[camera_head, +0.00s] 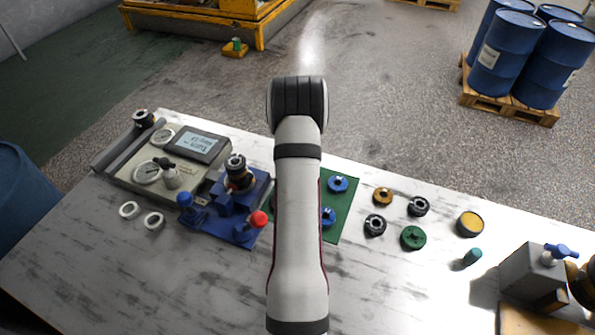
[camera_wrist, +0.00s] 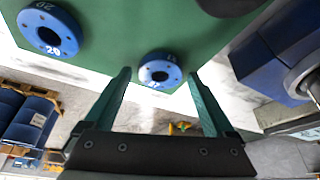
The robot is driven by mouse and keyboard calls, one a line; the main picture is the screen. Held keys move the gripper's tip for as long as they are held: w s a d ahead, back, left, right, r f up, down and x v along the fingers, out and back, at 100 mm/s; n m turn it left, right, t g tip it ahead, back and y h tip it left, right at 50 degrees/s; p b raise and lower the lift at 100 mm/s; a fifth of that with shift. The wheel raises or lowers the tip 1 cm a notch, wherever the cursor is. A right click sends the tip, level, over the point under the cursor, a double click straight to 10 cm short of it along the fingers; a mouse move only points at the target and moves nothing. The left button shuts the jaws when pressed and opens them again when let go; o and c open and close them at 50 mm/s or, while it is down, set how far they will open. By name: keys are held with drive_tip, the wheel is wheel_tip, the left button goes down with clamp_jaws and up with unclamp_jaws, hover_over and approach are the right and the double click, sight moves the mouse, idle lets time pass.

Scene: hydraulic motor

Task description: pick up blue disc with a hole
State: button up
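Two blue discs with a central hole lie on a green mat (camera_head: 346,208). In the head view one disc (camera_head: 338,184) is at the mat's upper part, and another disc (camera_head: 328,217) is partly hidden by my arm. In the wrist view a smaller-looking blue disc (camera_wrist: 174,73) appears between my fingertips, and a larger-looking one (camera_wrist: 68,31) is at the upper left. My gripper (camera_wrist: 159,76) is open and empty, with its two green fingers apart on either side of the nearer-centre disc. In the head view my arm hides the gripper.
Blue fixtures (camera_head: 212,226) with a red knob (camera_head: 258,219) stand left of the mat. Black rings, an orange ring (camera_head: 383,196) and a green disc (camera_head: 413,238) lie to its right. A grey device (camera_head: 534,273) stands at far right. The front tabletop is mostly clear.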

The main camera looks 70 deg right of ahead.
clamp_jaws()
drive_tip(key=shift+r, duration=0.1)
drive_tip(key=r, duration=0.4)
drive_tip(key=shift+s+r, duration=0.25)
drive_tip(key=shift+s, duration=0.1)
drive_tip(key=s+a+r, duration=0.2)
drive_tip(key=s+r, duration=0.4)
drive_tip(key=s, duration=0.4)
drive_tip(key=shift+s+r, duration=0.2)
drive_tip(key=shift+s, duration=0.2)
drive_tip(key=shift+r, duration=0.1)
drive_tip(key=shift+r, duration=0.7)
